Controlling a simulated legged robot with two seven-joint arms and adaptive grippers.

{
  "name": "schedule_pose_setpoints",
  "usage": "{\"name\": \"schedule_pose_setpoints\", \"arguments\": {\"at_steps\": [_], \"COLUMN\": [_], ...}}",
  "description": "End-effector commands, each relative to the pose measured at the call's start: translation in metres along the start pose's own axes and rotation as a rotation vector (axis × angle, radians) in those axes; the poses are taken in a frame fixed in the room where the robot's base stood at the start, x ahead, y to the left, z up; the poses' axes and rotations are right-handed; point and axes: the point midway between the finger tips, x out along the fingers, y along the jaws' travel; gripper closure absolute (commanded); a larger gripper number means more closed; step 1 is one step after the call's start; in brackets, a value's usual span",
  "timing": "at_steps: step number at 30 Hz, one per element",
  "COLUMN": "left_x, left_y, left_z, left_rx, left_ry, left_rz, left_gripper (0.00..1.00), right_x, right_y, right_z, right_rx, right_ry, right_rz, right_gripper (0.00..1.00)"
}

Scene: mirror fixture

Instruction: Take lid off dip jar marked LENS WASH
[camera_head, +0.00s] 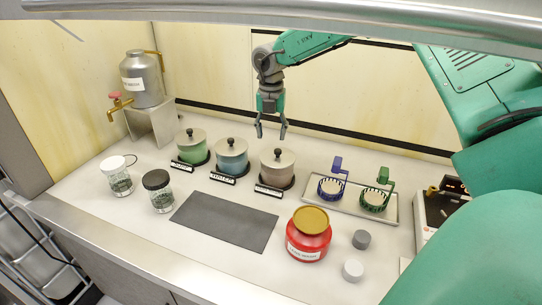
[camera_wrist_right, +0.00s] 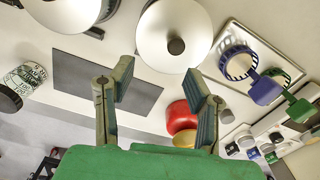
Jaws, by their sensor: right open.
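Three dip jars with silver lids and black knobs stand in a row: a green one (camera_head: 192,149), a blue one (camera_head: 232,160) and a brown one (camera_head: 277,172). My right gripper (camera_head: 271,136) is open and empty, pointing down above and behind the blue and brown jars. In the right wrist view, the brown jar's lid (camera_wrist_right: 160,30) lies ahead of the open fingers (camera_wrist_right: 160,82), apart from them. My left gripper is not in view.
A grey mat (camera_head: 225,222) lies before the jars. A red jar with a gold lid (camera_head: 309,245) stands right of it. A tray (camera_head: 335,208) holds blue and green baskets.

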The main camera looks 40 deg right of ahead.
Motion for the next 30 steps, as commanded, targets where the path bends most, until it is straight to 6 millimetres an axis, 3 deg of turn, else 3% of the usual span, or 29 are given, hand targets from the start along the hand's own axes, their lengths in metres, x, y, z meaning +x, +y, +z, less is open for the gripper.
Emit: {"name": "schedule_pose_setpoints", "arguments": {"at_steps": [5,15,25,26,29,30], "left_x": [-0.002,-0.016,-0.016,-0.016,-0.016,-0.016], "left_y": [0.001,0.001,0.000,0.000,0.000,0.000], "left_z": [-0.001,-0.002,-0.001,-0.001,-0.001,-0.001], "left_rx": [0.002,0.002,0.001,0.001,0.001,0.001], "left_ry": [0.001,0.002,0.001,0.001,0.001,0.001], "left_rz": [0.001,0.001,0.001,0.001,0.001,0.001], "left_gripper": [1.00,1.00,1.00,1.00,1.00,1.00], "right_x": [0.017,0.053,0.065,0.066,0.067,0.068], "right_y": [-0.006,-0.001,-0.005,-0.006,-0.007,-0.007], "right_z": [0.004,-0.008,-0.004,-0.003,-0.001,0.001], "right_rx": [0.002,-0.001,-0.001,-0.001,0.000,-0.001], "right_ry": [0.004,-0.005,-0.002,0.000,0.001,0.001], "right_rz": [0.004,-0.007,0.000,0.001,0.004,0.006], "right_gripper": [0.56,0.56,0.56,0.63,0.98,1.00]}}
